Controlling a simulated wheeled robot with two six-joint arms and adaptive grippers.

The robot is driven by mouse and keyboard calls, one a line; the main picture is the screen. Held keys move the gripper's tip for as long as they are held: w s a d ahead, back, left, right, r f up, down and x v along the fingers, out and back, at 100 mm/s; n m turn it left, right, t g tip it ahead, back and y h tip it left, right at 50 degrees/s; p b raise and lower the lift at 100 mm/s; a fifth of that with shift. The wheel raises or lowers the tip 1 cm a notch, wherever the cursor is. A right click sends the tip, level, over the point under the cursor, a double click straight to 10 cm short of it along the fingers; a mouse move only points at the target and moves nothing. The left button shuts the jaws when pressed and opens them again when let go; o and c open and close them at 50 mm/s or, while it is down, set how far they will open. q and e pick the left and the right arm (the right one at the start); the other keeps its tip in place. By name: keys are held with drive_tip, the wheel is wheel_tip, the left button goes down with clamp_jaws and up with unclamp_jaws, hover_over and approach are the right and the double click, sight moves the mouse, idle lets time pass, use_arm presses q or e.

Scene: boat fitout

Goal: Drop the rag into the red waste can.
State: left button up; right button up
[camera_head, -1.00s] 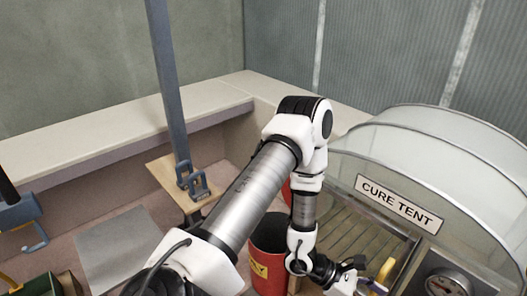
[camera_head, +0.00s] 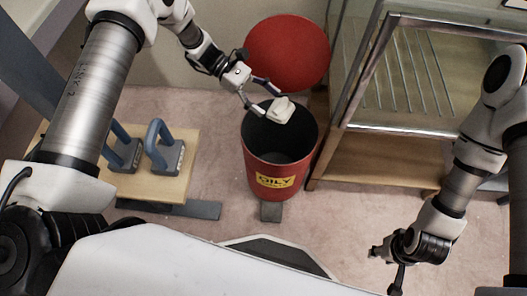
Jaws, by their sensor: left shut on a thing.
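The red waste can (camera_head: 262,181) stands on the floor in the middle of the view, with a yellow label reading "OILY" on its front. Its round red lid (camera_head: 287,50) is raised behind the dark opening. The rag (camera_head: 282,110) is a small off-white bundle. My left gripper (camera_head: 268,102) is shut on it and holds it over the back part of the can's opening. The can's inside looks dark, and no other thing shows in it. My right gripper (camera_head: 385,267) is at the lower right, away from the can, with its fingers spread and empty.
A wooden board (camera_head: 118,187) with two blue-handled clamp blocks (camera_head: 165,150) lies left of the can. A glazed cabinet with a wire rack (camera_head: 400,75) and wooden base stands close on the right. Pinkish floor is clear below right.

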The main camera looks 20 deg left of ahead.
use_arm(q)
drive_tip(key=shift+w+a+f+g, duration=0.1)
drive_tip(key=shift+w+f+g, duration=0.05)
drive_tip(key=shift+f+g, duration=0.15)
wheel_tip(320, 180, down, 6)
drive_tip(key=b, duration=0.4)
drive_tip(key=shift+r, duration=0.25)
use_arm(e)
drive_tip(key=f, duration=0.4)
drive_tip(key=shift+w+f, duration=0.2)
drive_tip(key=shift+f, duration=0.05)
use_arm(q)
drive_tip(key=o, duration=1.2)
drive_tip(key=v, duration=1.1)
drive_tip(key=shift+a+r, duration=0.3)
drive_tip(key=shift+w, duration=0.1)
use_arm(e)
drive_tip(key=shift+d, duration=0.1)
